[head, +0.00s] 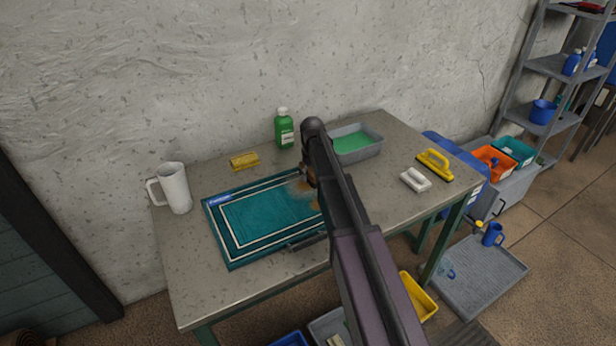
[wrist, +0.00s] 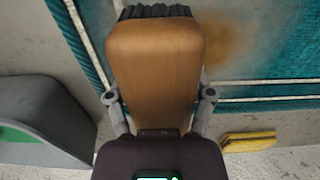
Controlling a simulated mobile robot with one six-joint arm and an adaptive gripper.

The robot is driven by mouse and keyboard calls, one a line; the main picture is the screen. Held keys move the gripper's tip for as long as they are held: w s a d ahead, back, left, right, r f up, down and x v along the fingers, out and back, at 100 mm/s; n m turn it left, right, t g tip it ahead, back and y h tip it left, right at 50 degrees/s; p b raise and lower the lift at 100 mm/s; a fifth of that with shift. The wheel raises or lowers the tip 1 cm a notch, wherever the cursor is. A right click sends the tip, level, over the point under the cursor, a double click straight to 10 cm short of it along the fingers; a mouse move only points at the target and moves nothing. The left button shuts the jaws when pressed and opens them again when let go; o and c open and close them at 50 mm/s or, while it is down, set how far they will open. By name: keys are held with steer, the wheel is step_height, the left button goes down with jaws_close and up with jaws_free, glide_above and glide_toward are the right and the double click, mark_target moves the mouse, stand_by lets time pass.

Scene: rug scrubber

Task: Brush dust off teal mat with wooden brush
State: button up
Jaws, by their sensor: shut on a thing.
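The teal mat (head: 245,239) with white border lines lies flat on the table. A brown dust patch shows on its right part in the head view, and as a brown smear (wrist: 225,45) in the wrist view. The wooden brush (wrist: 155,65) has a tan block and dark bristles, and my gripper (wrist: 160,100) is shut on it, one finger on each side. The brush is over the mat's edge area beside the dust; I cannot tell whether the bristles touch the mat. In the head view my arm hides most of the brush and gripper.
On the table (head: 400,215) stand a white pitcher (head: 175,188), a yellow sponge (head: 244,161), a green bottle (head: 284,130) and a grey tub of green liquid (head: 355,143).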

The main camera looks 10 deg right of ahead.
steer(key=shift+w+d, duration=0.25)
steer(key=shift+d, duration=0.4)
steer(key=shift+w+d, duration=0.2)
steer(key=shift+d, duration=0.45)
steer(key=shift+d, duration=0.1)
steer(key=shift+w+d, duration=0.3)
steer(key=shift+d, duration=0.7)
steer(key=shift+w+d, duration=0.25)
steer(key=shift+d, duration=0.7)
steer(key=shift+a, duration=0.1)
steer(key=shift+s+a, duration=0.25)
steer(key=shift+a, duration=0.45)
steer(key=shift+s+a, duration=0.2)
steer(key=shift+a, duration=0.45)
steer(key=shift+s+a, duration=0.25)
steer(key=shift+a, duration=0.55)
steer(key=shift+s+a, duration=0.25)
steer(key=shift+a, duration=0.65)
steer(key=shift+s+a, duration=0.25)
steer(key=shift+a, duration=0.65)
steer(key=shift+d, duration=0.2)
